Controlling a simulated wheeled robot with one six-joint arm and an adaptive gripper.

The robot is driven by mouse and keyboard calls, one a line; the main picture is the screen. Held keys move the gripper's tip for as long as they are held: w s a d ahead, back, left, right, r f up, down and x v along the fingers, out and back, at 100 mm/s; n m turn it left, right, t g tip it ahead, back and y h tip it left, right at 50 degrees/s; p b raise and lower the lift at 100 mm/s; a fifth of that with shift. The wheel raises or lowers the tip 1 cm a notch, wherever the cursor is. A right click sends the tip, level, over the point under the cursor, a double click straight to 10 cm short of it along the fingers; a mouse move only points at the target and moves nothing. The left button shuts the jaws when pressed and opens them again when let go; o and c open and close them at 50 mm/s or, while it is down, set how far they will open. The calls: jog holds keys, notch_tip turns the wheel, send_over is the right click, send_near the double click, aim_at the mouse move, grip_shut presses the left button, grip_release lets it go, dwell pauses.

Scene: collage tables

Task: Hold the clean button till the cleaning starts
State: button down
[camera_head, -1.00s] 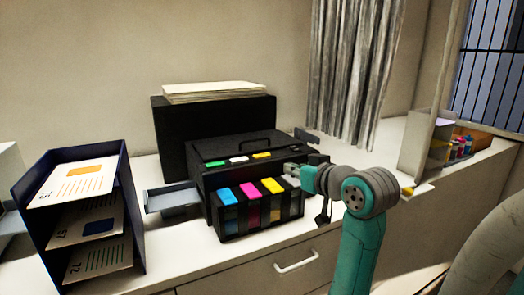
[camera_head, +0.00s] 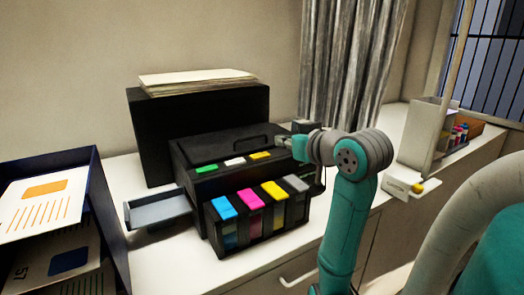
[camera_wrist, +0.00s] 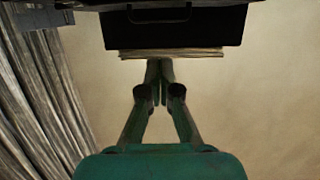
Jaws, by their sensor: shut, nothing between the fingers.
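The black printer (camera_head: 213,151) sits on the white counter. Its front edge carries a green button (camera_head: 206,169), a white button (camera_head: 235,161) and a yellow button (camera_head: 260,155). No label shows which one is the clean button. My gripper (camera_head: 281,143) is at the printer's upper right, just right of the yellow button. I cannot tell whether it touches the printer. In the wrist view my gripper's fingers (camera_wrist: 160,64) are together and empty, and the printer's dark body (camera_wrist: 185,27) is at the top of that view.
Ink tanks (camera_head: 238,227) stand along the printer's front. A grey tray (camera_head: 158,208) sticks out at its left. A dark blue paper rack (camera_head: 105,214) stands at the left. A black box with papers (camera_head: 198,77) is behind. A small yellow-knobbed box (camera_head: 417,187) sits right of my arm.

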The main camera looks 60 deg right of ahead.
jog(key=shift+w, duration=0.1)
send_over(262, 158)
jog(key=s, duration=0.1)
jog(key=shift+s+a+f, duration=0.1)
jog(key=shift+a+f, duration=0.1)
jog(key=shift+f, duration=0.4)
jog(key=shift+s+a+f, duration=0.1)
jog(key=shift+a+f, duration=0.1)
jog(key=shift+f, duration=0.35)
jog(key=f, duration=0.2)
jog(key=shift+w+d+f, duration=0.2)
jog(key=shift+w+f, duration=0.15)
jog(key=shift+w, duration=0.05)
jog(key=shift+f, duration=0.7)
jog(key=shift+f, duration=0.15)
jog(key=shift+f, duration=1.05)
jog(key=shift+s, duration=0.1)
jog(key=shift+r+v, duration=0.25)
jog(key=shift+v, duration=1.85)
jog(key=shift+r+v, duration=0.2)
jog(key=shift+v, duration=1.95)
